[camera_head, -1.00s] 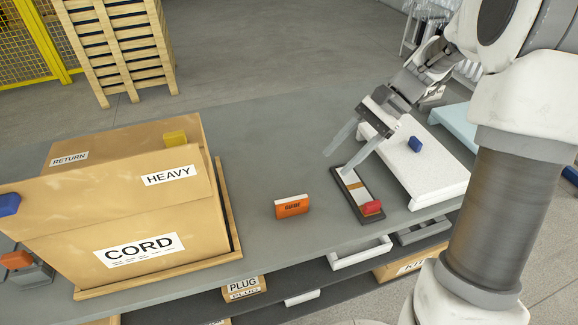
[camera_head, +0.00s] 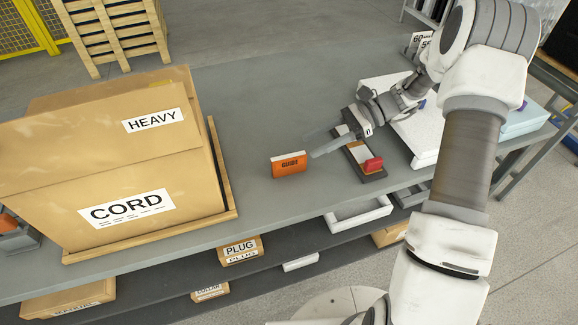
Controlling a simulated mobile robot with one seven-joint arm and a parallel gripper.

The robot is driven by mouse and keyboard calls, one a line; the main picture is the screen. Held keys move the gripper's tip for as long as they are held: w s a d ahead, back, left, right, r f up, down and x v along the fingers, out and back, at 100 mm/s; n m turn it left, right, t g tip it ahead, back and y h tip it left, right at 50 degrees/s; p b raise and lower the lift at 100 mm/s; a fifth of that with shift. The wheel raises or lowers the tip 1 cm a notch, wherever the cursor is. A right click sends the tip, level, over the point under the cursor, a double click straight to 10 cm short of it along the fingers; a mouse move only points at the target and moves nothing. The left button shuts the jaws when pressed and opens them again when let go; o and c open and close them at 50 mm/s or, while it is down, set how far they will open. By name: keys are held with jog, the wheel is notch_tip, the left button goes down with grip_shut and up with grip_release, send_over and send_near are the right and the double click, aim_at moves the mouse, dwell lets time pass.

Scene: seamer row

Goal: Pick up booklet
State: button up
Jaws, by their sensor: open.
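The booklet (camera_head: 289,165) is a small orange block-like item with a pale top edge and the dark word "GUIDE" on its front. It stands upright on the grey bench, right of the big cardboard box. My gripper (camera_head: 322,146) is just right of the booklet, low over the bench, with its pale translucent fingers pointing left toward it. The fingers are open and hold nothing. Whether a fingertip touches the booklet's right end I cannot tell.
The CORD box (camera_head: 130,210) stands on a wooden board at the left. A dark tray (camera_head: 371,179) with a red item (camera_head: 373,164) lies under and right of my gripper. A white slab (camera_head: 425,150) is at the right. The bench (camera_head: 250,110) behind the booklet is clear.

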aim_at(280, 175)
jog(key=x, duration=0.5)
jog(key=shift+b, duration=0.4)
jog(key=shift+s+b+x, duration=0.2)
jog(key=shift+b+x, duration=0.25)
jog(key=shift+x, duration=0.95)
jog(key=shift+s+b+x, duration=0.25)
jog(key=shift+b+x, duration=0.15)
jog(key=shift+x, duration=1)
jog(key=shift+d, duration=0.15)
jog(key=shift+c, duration=0.3)
grip_shut()
